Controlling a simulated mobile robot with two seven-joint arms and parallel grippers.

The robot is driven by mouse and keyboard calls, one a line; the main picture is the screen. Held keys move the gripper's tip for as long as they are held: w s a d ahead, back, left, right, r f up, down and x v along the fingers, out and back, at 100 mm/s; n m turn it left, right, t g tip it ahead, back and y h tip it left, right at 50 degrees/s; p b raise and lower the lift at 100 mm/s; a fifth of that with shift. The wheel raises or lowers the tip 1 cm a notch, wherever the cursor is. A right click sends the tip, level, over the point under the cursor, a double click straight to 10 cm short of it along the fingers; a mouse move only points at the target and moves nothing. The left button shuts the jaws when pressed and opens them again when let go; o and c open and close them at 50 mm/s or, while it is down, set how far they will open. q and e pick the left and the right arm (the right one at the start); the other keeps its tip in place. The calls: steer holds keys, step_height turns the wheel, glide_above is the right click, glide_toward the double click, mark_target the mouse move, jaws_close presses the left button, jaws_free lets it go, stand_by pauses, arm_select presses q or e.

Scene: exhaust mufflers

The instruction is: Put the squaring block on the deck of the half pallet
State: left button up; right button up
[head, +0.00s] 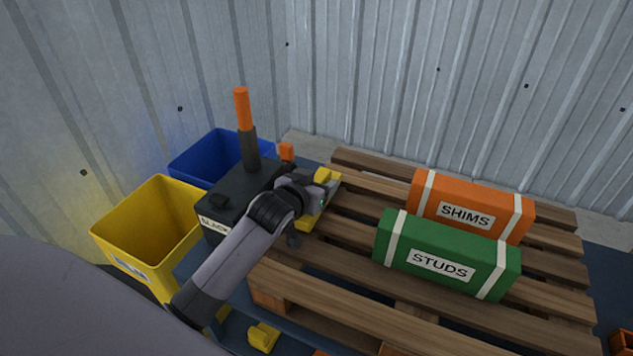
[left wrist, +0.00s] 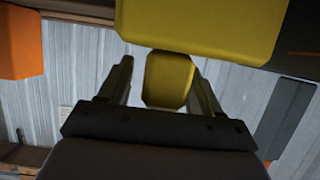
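The yellow squaring block (head: 326,176) is at the left edge of the half pallet's slatted deck (head: 375,187), partly covered by my left gripper. It looks low over or on the slats; its underside is hidden. My left gripper (head: 318,197) is at the block. In the left wrist view the block's wide yellow body (left wrist: 200,28) fills the top. Its narrower grip (left wrist: 168,80) stands between the two fingers (left wrist: 160,72). A gap shows beside the left finger, so the gripper looks open around the grip. My right gripper is not in view.
A green STUDS box (head: 445,257) and an orange SHIMS box (head: 470,207) stand on the deck's right half. Left of the pallet are a black box (head: 235,205) with an orange-topped post, a yellow bin (head: 150,235) and a blue bin (head: 205,155). The front slats are clear.

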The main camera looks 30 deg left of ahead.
arm_select(q)
steer(key=shift+r, duration=0.1)
steer(key=shift+s+r, duration=0.25)
steer(key=shift+s, duration=0.3)
steer(key=p+v, duration=0.2)
steer(key=v, duration=0.8)
steer(key=shift+s, duration=0.4)
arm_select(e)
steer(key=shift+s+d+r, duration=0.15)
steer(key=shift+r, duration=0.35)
arm_select(q)
steer(key=shift+r, duration=0.1)
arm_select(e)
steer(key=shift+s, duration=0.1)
